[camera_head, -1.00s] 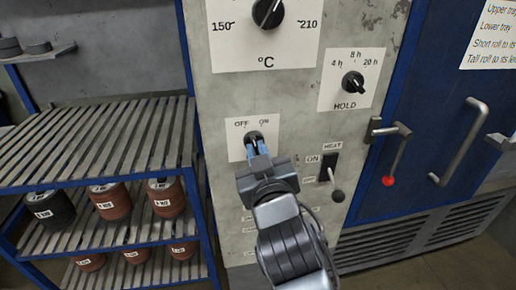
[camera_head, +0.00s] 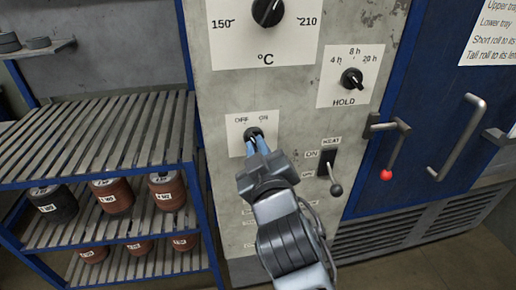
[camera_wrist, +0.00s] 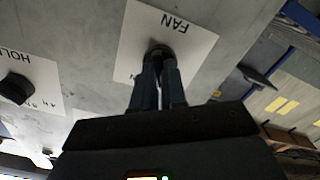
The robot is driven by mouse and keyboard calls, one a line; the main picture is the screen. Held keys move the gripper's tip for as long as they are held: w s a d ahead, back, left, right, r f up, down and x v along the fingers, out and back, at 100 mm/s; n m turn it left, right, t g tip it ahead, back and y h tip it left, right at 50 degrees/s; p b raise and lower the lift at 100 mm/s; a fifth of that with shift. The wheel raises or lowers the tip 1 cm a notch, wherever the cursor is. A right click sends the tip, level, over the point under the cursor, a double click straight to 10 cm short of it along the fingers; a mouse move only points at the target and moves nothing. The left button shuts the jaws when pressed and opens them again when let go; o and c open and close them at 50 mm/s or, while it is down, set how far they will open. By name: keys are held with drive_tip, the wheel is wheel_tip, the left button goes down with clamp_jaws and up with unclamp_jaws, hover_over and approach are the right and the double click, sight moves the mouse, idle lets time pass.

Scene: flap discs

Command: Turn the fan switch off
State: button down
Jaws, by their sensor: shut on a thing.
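The fan switch (camera_head: 253,132) is a small dark rotary knob on a white plate (camera_head: 236,146), with OFF at upper left and ON at upper right. My gripper (camera_head: 257,144) reaches up to it from below, its two blue fingers closed on the knob. In the wrist view, the plate (camera_wrist: 200,42) reads FAN upside down, and the dark knob (camera_wrist: 159,49) sits between the fingertips of my gripper (camera_wrist: 159,62). The fingers cover part of the knob, so I cannot tell which way it points.
The HEAT lever (camera_head: 336,188) is close at right of my gripper. The HOLD knob (camera_head: 352,79) and temperature dial (camera_head: 267,11) are above. A red-tipped door handle (camera_head: 387,174) is further right. A slatted rack (camera_head: 100,140) with several rolls stands left.

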drive_tip(key=c, duration=1.2)
unclamp_jaws()
drive_tip(key=shift+s, duration=0.1)
drive_tip(key=b+v, duration=0.1)
drive_tip(key=v, duration=0.6)
drive_tip(key=shift+s+d+b, duration=0.1)
drive_tip(key=shift+s+b, duration=0.2)
drive_tip(key=shift+b, duration=0.05)
